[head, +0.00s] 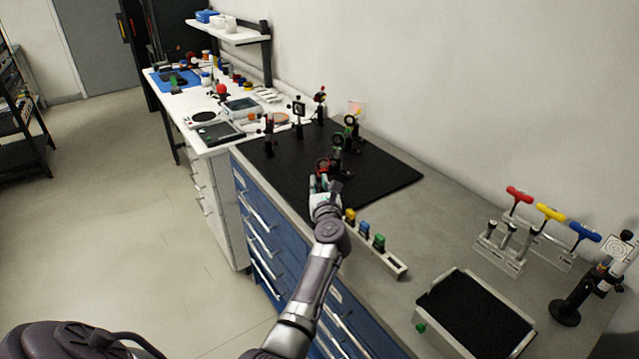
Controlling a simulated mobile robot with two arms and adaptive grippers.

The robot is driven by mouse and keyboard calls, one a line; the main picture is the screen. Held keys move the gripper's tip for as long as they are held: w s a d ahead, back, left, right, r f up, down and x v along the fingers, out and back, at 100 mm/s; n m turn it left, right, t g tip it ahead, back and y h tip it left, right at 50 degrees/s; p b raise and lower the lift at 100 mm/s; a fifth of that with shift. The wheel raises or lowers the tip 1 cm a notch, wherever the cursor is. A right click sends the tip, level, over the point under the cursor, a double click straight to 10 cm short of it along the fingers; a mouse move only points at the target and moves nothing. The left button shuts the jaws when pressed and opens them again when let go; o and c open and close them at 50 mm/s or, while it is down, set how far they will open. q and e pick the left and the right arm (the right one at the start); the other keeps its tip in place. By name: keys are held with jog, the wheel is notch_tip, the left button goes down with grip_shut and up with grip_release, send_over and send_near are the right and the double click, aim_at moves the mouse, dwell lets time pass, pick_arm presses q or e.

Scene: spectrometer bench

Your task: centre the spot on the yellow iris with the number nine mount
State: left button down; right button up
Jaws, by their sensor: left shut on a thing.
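My left gripper (321,184) reaches over the near edge of the black breadboard (385,178). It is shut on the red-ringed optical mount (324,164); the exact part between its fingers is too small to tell. Behind stand a green-marked mount (338,142) and another green-marked post (351,124) beside a pale card (356,107). Further left are a dark post mount (269,137), a square-framed mount (299,110) and a red-topped mount (320,101). No number nine, yellow iris or light spot can be made out. My right gripper is not in view.
A black-lined tray (470,315), coloured T-handle drivers (549,213) and a target stand (566,311) are at right. A white bench (185,122) with clutter adjoins at left.

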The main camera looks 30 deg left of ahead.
pick_arm(q)
jog(key=shift+r+m+p, duration=0.15)
jog(key=shift+m+p, duration=0.55)
jog(key=shift+m, duration=1.4)
jog(key=shift+f, duration=0.2)
jog(key=c, duration=1.1)
grip_release()
